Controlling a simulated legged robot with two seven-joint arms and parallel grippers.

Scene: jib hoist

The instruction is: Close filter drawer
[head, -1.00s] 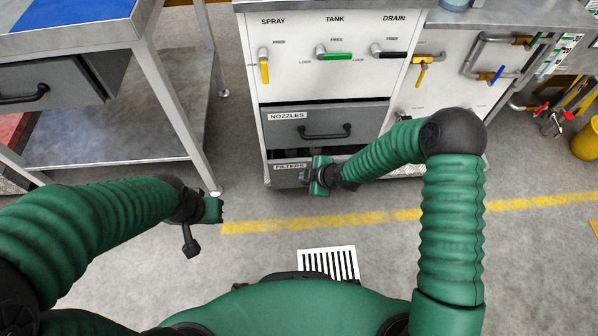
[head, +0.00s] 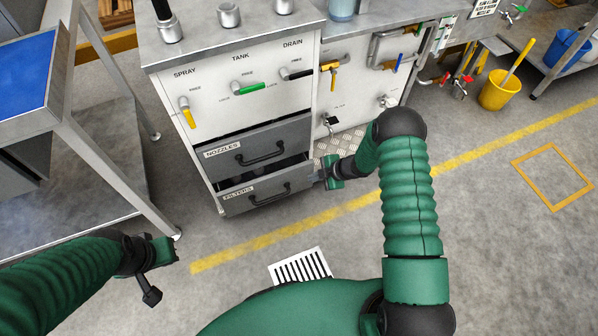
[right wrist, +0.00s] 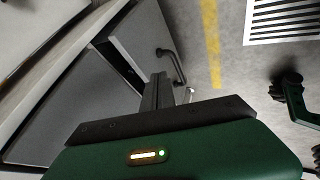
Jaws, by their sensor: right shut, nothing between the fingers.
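The grey FILTERS drawer (head: 232,208) is the lowest in the white cabinet and stands partly pulled out, with a dark gap above its front. Its black bar handle (head: 270,195) is in clear view. In the right wrist view, the drawer front (right wrist: 140,30) and handle (right wrist: 176,66) lie just beyond the fingers. My right gripper (head: 322,176) is shut and empty at the right end of the drawer, off the handle; I cannot tell whether it touches. My left gripper (head: 174,248) hangs over the floor at lower left, away from the cabinet; its fingers are unclear.
The NOZZLES drawer (head: 228,157) sits directly above. The cabinet face (head: 215,112) carries several coloured valve levers. A metal workbench leg (head: 118,180) stands to the left. A yellow bucket (head: 497,92) is at far right. The floor before the drawer is open, with a yellow line (head: 335,209).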

